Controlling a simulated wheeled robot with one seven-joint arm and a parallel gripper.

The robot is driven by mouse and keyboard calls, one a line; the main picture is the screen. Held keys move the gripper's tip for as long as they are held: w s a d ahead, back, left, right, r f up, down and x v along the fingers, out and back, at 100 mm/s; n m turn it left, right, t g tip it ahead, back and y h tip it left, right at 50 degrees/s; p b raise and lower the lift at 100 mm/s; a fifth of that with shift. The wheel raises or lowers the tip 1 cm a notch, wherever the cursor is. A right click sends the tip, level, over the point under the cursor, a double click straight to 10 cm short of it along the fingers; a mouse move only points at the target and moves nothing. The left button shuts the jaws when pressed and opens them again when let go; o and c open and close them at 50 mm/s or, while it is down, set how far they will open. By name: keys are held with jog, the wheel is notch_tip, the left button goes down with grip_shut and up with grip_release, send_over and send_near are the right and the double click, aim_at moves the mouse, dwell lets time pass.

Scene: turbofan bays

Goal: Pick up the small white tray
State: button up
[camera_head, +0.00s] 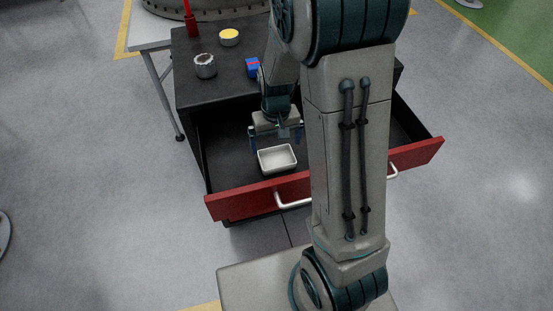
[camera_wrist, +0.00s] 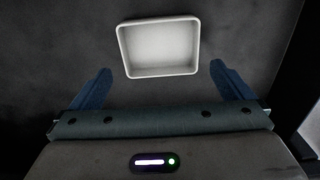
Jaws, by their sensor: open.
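The small white tray (camera_head: 277,158) lies flat and empty inside the open drawer, near its red front. In the wrist view the tray (camera_wrist: 160,48) is at the top centre, ahead of my fingertips. My gripper (camera_head: 275,135) is inside the drawer space, just behind the tray as the head view shows it. In the wrist view my gripper (camera_wrist: 161,74) has its two blue fingers spread wide, with nothing between them. The fingers do not touch the tray. My arm hides part of the drawer to the right.
The drawer's red front (camera_head: 240,201) with its silver handle (camera_head: 291,203) stands pulled out. On the black cabinet top (camera_head: 215,88) are a metal cup (camera_head: 205,66), a yellow-filled dish (camera_head: 229,37) and a blue and red block (camera_head: 252,67). The drawer floor around the tray looks clear.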

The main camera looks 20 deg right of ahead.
aim_at(276, 160)
jog(key=shift+s+a+f+p, duration=0.1)
jog(key=shift+f+p, duration=0.2)
jog(key=shift+f, duration=1.15)
jog(key=shift+s+f+p, duration=0.1)
jog(key=shift+f+p, duration=0.15)
jog(key=shift+f, duration=1.15)
jog(key=c, duration=0.7)
